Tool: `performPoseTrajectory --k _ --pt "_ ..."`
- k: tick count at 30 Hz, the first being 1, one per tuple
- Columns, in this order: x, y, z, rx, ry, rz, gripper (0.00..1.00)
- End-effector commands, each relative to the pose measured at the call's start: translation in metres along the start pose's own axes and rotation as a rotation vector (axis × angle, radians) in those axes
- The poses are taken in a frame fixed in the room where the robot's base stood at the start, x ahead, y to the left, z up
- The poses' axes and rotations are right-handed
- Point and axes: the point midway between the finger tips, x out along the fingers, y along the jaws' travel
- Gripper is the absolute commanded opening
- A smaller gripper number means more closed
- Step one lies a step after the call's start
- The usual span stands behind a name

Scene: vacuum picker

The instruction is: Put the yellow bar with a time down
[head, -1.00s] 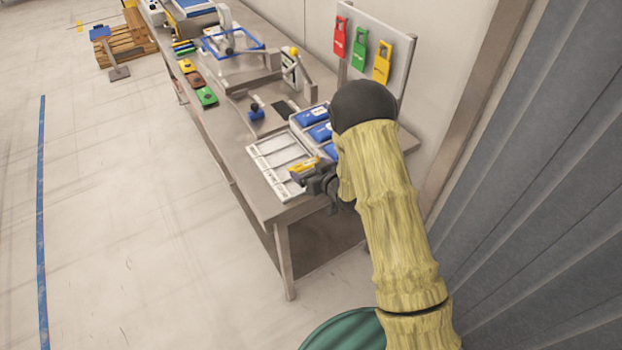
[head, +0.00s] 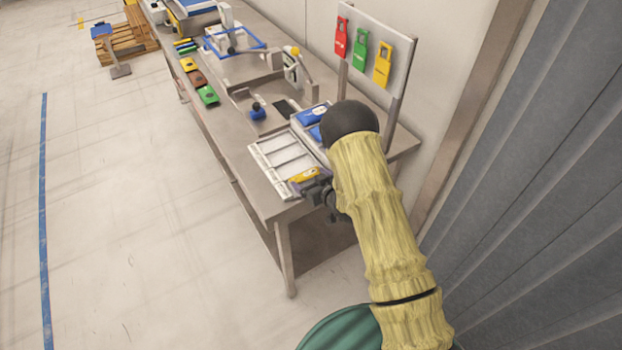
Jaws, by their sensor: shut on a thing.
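The yellow bar (head: 304,176) is a small yellow piece with a dark mark on it. It is at the near right end of the white slotted tray (head: 264,166), over or in its nearest slot; I cannot tell if it touches the tray. My gripper (head: 312,186) is shut on the bar from the right. Its fingers are small and partly dark against the tray edge. My arm hides the table area right of the tray.
Blue packs (head: 312,114) lie in a tray behind, partly hidden by my arm. A blue knobbed stamp (head: 257,111) stands left of them. Red, green and yellow tags (head: 382,64) hang on a board. Yellow, brown and green pads (head: 208,95) line the table's left edge.

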Motion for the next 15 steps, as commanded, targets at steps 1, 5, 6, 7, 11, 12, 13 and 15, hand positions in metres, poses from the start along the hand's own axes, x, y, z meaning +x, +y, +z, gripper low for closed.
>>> performPoseTrajectory --k 1,5,6,7,11,12,13,15 --pt "-0.0003 0.0013 0.0001 0.000 0.000 0.002 0.61" --pt "-0.0002 0.0026 0.0017 0.002 0.000 0.004 0.61" --pt "0.0004 0.0026 0.0031 0.002 0.000 0.004 0.61" --pt "0.0007 0.0023 0.0038 0.001 0.000 0.004 0.61" --pt "0.0024 0.0006 0.0063 0.000 0.000 0.001 0.61" --pt "0.0030 -0.0001 0.0070 0.000 0.000 0.000 0.61" --pt "0.0034 -0.0006 0.0076 0.000 0.000 -0.001 0.61" --pt "0.0041 -0.0008 0.0090 -0.001 0.000 -0.001 0.61"
